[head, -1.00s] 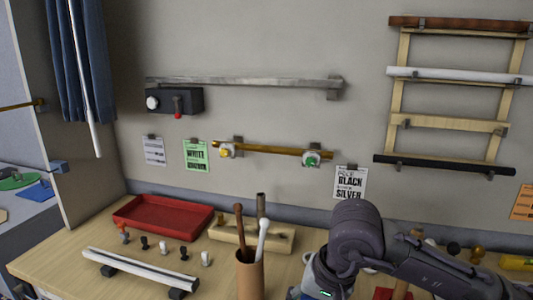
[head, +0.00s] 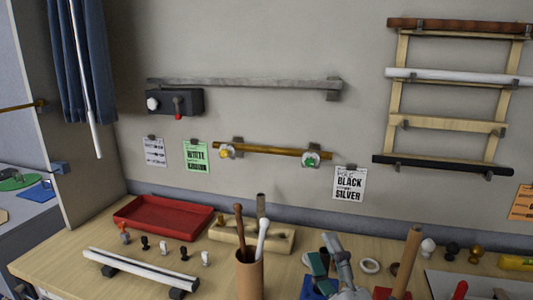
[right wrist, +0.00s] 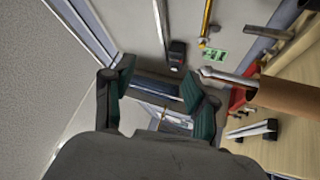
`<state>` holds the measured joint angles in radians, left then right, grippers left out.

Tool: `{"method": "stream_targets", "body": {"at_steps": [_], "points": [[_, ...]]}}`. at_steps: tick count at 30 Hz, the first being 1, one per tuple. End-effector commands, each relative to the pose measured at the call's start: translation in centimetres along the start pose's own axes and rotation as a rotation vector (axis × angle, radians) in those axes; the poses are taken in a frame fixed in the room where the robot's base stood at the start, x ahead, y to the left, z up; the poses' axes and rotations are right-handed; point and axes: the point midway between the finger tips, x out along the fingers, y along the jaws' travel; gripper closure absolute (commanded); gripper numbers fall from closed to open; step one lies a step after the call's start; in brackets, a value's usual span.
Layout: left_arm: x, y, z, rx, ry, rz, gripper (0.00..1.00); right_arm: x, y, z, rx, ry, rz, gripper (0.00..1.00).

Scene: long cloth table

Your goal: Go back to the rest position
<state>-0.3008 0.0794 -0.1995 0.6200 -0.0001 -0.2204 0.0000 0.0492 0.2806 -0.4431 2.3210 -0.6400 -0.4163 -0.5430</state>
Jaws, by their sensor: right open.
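My right gripper (head: 328,262) is low in the head view, right of the brown cup, over the front of the table. In the right wrist view its two green-padded fingers (right wrist: 163,88) stand apart with nothing between them. The brown cup (head: 249,276) holds a brown stick and a white-tipped stick; it also shows at the right of the wrist view (right wrist: 292,101). My left gripper is in neither view.
On the wooden table (head: 60,255) are a red tray (head: 165,228), a wooden block (head: 275,244), a white rod on black rests (head: 140,268) and several small knobs. An upright wooden rod (head: 407,262) stands right of my gripper. Wall-mounted rods hang behind.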

Motion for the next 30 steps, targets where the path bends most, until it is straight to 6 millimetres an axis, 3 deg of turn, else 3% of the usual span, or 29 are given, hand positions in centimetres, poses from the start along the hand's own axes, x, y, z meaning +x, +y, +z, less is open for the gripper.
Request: {"method": "stream_targets", "body": {"at_steps": [1,3,6,9,15,24,25,30], "points": [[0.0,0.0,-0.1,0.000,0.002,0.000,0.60,-1.7,-2.7,2.7,0.126,-0.125,-0.103,0.43],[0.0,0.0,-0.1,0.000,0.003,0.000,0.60,-4.4,-6.1,5.8,0.287,-0.293,-0.230,0.43],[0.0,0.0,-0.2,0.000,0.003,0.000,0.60,-9.5,-10.9,8.9,0.492,-0.531,-0.401,0.43],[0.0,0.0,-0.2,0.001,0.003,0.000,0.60,-15.4,-14.7,10.5,0.663,-0.755,-0.552,0.43],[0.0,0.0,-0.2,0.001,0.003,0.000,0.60,-24.9,-18.7,10.7,0.870,-1.089,-0.758,0.43],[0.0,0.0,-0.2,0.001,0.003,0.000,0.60,-35.5,-20.2,8.4,1.030,-1.450,-0.965,0.43],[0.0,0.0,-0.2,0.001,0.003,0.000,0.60,-36.4,-20.2,8.1,1.041,-1.485,-0.983,0.43],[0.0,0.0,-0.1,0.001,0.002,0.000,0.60,-36.7,-25.6,9.7,1.027,-1.484,-0.993,0.43]]}}
